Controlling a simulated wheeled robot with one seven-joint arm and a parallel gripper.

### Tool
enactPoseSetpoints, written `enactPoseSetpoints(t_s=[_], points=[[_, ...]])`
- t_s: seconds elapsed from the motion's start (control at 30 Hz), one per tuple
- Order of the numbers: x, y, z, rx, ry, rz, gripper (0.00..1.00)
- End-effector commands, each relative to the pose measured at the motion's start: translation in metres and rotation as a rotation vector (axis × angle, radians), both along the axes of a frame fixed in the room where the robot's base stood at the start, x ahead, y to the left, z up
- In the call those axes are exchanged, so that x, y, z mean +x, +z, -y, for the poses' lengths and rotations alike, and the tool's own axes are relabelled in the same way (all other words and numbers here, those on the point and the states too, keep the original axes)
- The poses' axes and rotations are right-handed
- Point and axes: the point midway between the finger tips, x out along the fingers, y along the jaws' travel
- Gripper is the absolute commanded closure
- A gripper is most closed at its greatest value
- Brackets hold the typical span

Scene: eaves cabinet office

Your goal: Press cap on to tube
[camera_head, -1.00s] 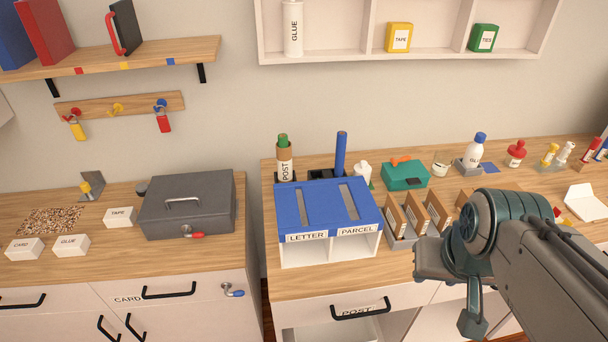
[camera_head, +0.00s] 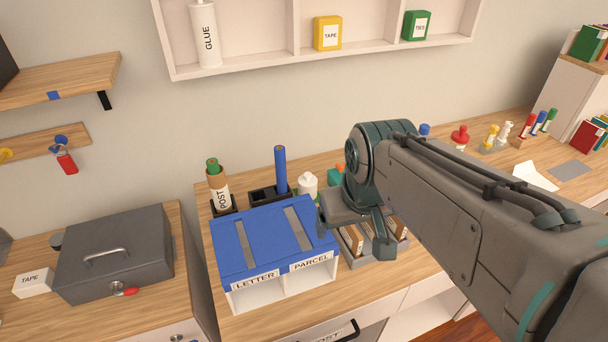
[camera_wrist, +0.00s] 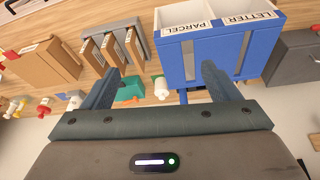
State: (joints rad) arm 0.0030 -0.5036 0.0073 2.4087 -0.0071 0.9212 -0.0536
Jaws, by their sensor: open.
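A brown cardboard tube (camera_head: 220,190) marked POST stands upright in a dark holder at the back of the desk, behind the blue-topped sorter. A green piece (camera_head: 212,166) shows at its top; I cannot tell whether this is a rolled item or a cap. A tall blue tube (camera_head: 281,168) stands upright in a black holder (camera_head: 262,197) to its right. I cannot make out a separate cap. My gripper (camera_head: 362,228) is to the right of both tubes, beside the sorter's right end. In the wrist view its fingers (camera_wrist: 160,88) are spread with nothing gripped between them.
The LETTER and PARCEL sorter (camera_head: 262,240) stands in front of the tubes. A white bottle (camera_head: 308,186) is right of the blue tube. Brown card files (camera_head: 352,240) stand below my gripper. A grey cash box (camera_head: 115,255) is on the left cabinet. A shelf (camera_head: 250,64) hangs above.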

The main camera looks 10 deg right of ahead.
Motion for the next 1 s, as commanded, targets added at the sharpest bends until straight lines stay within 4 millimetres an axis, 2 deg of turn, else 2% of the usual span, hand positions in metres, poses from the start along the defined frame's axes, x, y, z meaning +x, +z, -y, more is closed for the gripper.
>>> enactPoseSetpoints(t_s=[0.23,0.47,0.57,0.77,1.0], points=[[0.089,0.019,-0.001,-0.056,0.156,-0.069,0.18],[0.176,0.014,0.000,-0.096,0.312,-0.131,0.18],[0.213,0.004,0.000,-0.107,0.380,-0.157,0.18],[0.283,-0.028,0.001,-0.121,0.515,-0.207,0.18],[0.354,-0.087,0.005,-0.125,0.670,-0.261,0.18]])
